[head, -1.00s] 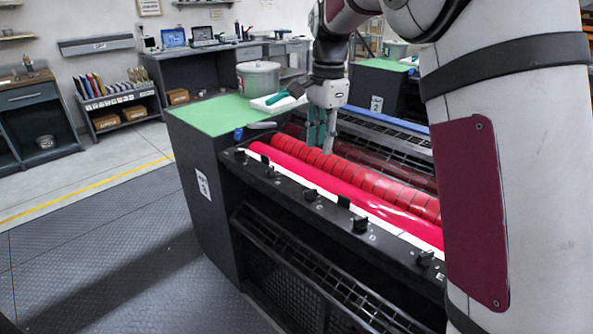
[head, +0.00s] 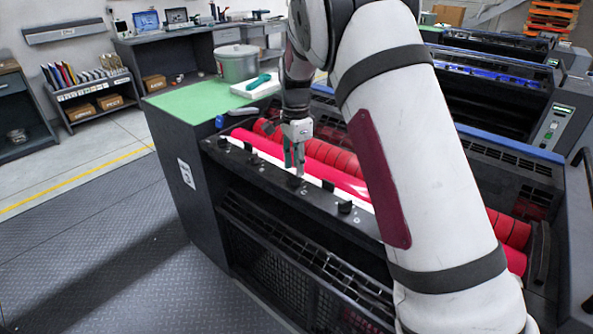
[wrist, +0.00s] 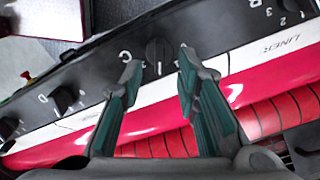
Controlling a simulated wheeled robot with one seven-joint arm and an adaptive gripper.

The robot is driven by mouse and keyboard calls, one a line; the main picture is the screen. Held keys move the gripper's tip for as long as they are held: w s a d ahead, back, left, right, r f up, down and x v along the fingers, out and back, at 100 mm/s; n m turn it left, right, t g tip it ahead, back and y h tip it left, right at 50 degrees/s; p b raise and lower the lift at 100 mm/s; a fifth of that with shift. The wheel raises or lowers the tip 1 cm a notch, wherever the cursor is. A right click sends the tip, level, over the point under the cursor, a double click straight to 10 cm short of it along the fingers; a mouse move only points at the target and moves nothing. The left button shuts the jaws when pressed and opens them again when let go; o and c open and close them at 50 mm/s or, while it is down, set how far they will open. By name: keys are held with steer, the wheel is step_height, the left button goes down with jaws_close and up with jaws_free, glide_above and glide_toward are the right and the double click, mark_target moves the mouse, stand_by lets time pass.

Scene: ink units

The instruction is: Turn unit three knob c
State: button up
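In the wrist view, the black knob c (wrist: 158,50) stands on the dark front panel beside a white letter C. Its pointer mark runs roughly up and down in that picture. My gripper (wrist: 158,68) is open, with its green-padded fingers apart on either side of the knob, tips close to it. Contact cannot be told. In the head view, my gripper (head: 295,160) hangs over the knob row, and knob c (head: 295,182) shows just under the fingertips. Unit three's number on the plaque (head: 187,172) is too small to read.
Knob D (wrist: 63,98) and another knob (wrist: 8,127) are to the left in the wrist view. Red rollers (head: 340,160) lie behind the panel. The floor at left is clear.

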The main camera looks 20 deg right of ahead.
mark_target(295, 179)
steer(key=shift+f, duration=1.45)
jaws_close()
